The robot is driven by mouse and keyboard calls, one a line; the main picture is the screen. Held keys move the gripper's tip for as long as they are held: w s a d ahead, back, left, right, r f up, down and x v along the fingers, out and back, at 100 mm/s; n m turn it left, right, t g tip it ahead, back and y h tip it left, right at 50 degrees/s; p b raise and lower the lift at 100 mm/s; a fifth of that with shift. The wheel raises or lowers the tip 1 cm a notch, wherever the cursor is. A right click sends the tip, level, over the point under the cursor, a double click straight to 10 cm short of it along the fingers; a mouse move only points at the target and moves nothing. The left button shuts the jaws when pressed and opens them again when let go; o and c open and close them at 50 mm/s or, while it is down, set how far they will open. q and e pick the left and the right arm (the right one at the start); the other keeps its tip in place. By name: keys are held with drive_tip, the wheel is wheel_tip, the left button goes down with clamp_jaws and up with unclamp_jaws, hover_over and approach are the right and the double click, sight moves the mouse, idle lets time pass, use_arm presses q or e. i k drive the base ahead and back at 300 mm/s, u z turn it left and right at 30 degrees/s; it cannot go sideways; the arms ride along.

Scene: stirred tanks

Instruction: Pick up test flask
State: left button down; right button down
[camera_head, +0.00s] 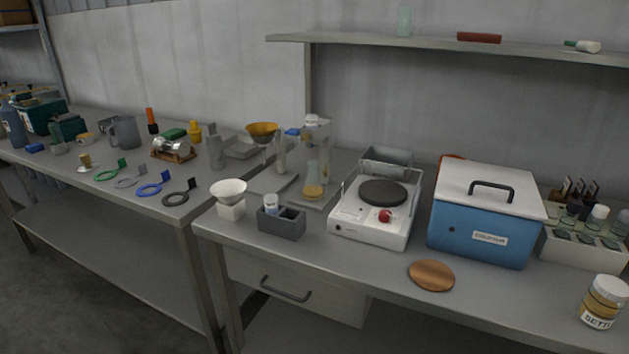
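A conical glass flask (314,190) with amber liquid in its base stands upright on a grey base plate in the middle of the bench. It is the only flask shape I make out, but I cannot read any label on it. A stand with a white head (315,127) rises right behind it, and I cannot tell whether the two touch. Neither of my grippers is in view.
A white hot plate (375,225) with a red knob is right of the flask, then a blue lidded box (484,231). A grey holder (281,222) and a white bowl (228,190) stand in front-left. A copper disc (431,275) lies near the front edge.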

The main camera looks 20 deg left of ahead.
sight(313, 190)
drive_tip(key=u, duration=2.35)
drive_tip(key=i, duration=1.55)
drive_tip(key=z, duration=1)
